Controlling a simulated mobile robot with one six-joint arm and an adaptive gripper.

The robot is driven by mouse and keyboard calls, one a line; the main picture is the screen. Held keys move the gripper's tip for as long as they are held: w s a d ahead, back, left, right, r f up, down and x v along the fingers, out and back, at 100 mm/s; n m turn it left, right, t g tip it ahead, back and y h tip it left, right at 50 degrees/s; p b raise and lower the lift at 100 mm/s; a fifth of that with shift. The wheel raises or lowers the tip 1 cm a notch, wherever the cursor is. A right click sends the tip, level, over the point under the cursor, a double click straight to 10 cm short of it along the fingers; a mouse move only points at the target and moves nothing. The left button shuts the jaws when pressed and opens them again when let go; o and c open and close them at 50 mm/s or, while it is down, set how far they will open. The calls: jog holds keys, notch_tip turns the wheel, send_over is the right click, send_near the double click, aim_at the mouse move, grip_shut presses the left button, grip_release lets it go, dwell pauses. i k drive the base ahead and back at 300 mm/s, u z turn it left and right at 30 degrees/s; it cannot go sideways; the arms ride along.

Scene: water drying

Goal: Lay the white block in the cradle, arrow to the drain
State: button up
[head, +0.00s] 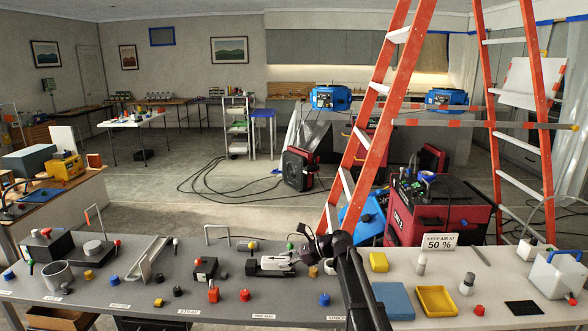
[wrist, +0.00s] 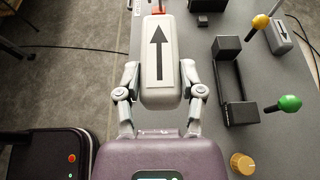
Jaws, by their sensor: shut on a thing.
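A white block (wrist: 159,82) with rounded edges and a black arrow on its top face is between the two fingers of my gripper (wrist: 160,90) in the wrist view. The arrow points away from the gripper body. The block also shows in the head view (head: 276,262), small and partly covered. A black holder with two raised ends (wrist: 238,85), which looks like the cradle, stands to the right of the block in the wrist view, empty and apart from it. A green-knobbed stick (wrist: 289,103) and a yellow-knobbed stick (wrist: 260,21) are beside it. I cannot tell which marks the drain.
A brass knob (wrist: 242,163) is near the gripper body. In the head view, a grey trough (head: 148,262), a yellow tray (head: 437,301) and several small coloured parts share the bench.

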aim_at(271, 273)
jog(key=z, duration=0.8)
jog(key=i, duration=0.85)
jog(key=z, duration=1)
